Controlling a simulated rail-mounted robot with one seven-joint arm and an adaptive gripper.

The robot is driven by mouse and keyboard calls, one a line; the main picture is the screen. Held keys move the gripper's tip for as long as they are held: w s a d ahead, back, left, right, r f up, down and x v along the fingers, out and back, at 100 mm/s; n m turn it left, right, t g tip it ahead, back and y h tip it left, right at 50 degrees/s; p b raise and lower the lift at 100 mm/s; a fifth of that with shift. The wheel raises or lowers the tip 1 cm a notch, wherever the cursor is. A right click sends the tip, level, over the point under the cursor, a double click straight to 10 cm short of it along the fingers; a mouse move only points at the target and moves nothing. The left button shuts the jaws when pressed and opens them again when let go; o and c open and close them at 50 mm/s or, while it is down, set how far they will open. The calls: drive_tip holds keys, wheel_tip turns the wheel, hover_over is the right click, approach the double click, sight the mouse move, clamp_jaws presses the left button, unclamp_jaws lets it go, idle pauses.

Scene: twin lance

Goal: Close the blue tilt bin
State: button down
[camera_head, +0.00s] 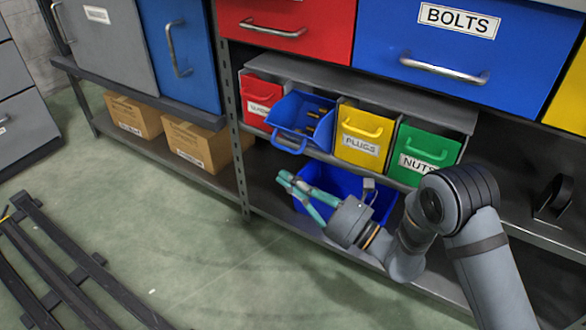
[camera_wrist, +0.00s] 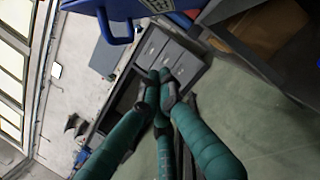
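The blue tilt bin (camera_head: 318,133) hangs tilted forward and open in the row of small bins. Brass-coloured pieces lie inside, and its blue handle (camera_head: 287,147) points down and outward. In the wrist view the bin's blue edge (camera_wrist: 88,4) and handle (camera_wrist: 117,33) show at the top left. My gripper (camera_head: 284,178) has teal fingers and is below and slightly left of the bin's handle, apart from it. In the wrist view the fingertips (camera_wrist: 159,76) come together with nothing visible between them.
Red (camera_head: 260,96), yellow (camera_head: 359,137) and green (camera_head: 424,154) bins beside it stand upright. A larger blue container (camera_head: 338,182) sits on the shelf behind my gripper. Large drawers hang above. Cardboard boxes (camera_head: 196,143) stand at left. The floor in front is open.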

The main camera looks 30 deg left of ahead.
drive_tip(key=shift+w+d+r, duration=0.1)
drive_tip(key=shift+w+r, duration=0.15)
drive_tip(key=shift+r, duration=0.75)
drive_tip(key=shift+w+r, duration=0.2)
drive_tip(key=shift+r, duration=0.75)
